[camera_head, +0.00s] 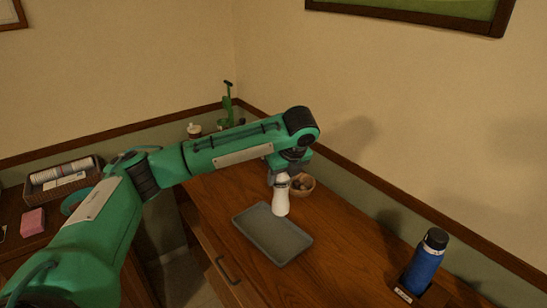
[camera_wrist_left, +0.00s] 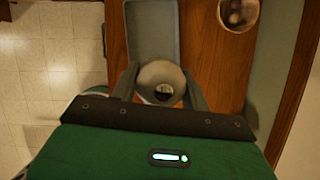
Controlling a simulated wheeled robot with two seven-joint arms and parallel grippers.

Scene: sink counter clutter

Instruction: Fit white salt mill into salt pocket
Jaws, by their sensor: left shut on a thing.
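The white salt mill (camera_head: 281,201) hangs upright in my left gripper (camera_head: 280,181), at the right rear edge of the grey tray (camera_head: 265,240). In the left wrist view the mill (camera_wrist_left: 163,72) shows from above, with a finger on each side of it. My left gripper is shut on its upper part. I cannot tell whether the mill's base touches the tray or counter. A small black holder (camera_head: 403,293) with a pale label is at the front right, by the blue bottle (camera_head: 424,265). I cannot make out which place is the salt pocket. My right gripper is out of view.
A round wicker bowl (camera_head: 309,187) with brown items stands close behind the mill. The wooden counter (camera_head: 340,235) is clear between the tray and the bottle. A wall runs along the right side. A side counter at left holds a basket (camera_head: 50,187) and a pink block (camera_head: 33,221).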

